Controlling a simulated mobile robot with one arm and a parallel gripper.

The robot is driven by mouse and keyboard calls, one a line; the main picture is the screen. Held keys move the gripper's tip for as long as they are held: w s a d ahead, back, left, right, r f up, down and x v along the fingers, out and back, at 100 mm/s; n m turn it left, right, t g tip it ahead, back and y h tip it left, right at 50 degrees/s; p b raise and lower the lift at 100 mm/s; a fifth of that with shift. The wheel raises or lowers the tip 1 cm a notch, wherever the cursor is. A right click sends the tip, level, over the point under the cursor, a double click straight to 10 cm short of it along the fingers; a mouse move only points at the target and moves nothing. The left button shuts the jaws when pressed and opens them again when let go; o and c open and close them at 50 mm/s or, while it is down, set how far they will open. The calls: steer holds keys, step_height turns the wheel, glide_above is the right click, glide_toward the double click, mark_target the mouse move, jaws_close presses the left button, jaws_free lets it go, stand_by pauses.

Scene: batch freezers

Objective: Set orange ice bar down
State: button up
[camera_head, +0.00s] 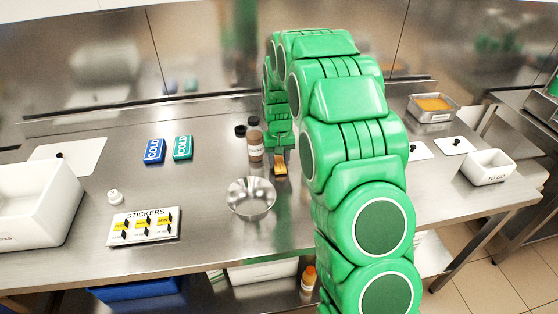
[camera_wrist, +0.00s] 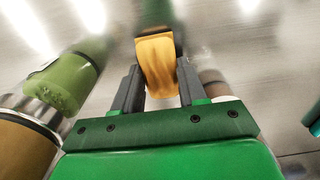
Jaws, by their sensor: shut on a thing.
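The orange ice bar (camera_wrist: 158,58) is between the two dark fingers of my gripper (camera_wrist: 158,86) in the wrist view. The gripper is shut on it. In the head view the bar (camera_head: 280,170) shows just below my gripper (camera_head: 279,154), over the steel counter (camera_head: 225,160) behind the metal bowl. I cannot tell whether the bar touches the counter. My arm hides part of the counter to the right.
A metal bowl (camera_head: 251,198) stands in front of the bar. A brown labelled jar (camera_head: 255,147) stands close at left. Blue and teal COLD packs (camera_head: 154,151) and a sticker sheet (camera_head: 144,227) lie farther left. Bare counter lies between packs and bowl.

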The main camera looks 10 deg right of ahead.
mark_target(279, 162)
steer(key=shift+f, duration=0.3)
steer(key=o, duration=1)
steer(key=shift+o, duration=0.2)
step_height(279, 162, up, 12)
steer(key=s+r, duration=0.6)
steer(key=s, duration=0.6)
steer(key=s+d+r+g, duration=0.1)
steer(key=s+r, duration=0.1)
steer(key=s, duration=3.2)
steer(key=shift+r+g, duration=0.2)
steer(key=shift+g, duration=0.2)
steer(key=shift+o, duration=0.5)
steer(key=shift+s, duration=0.5)
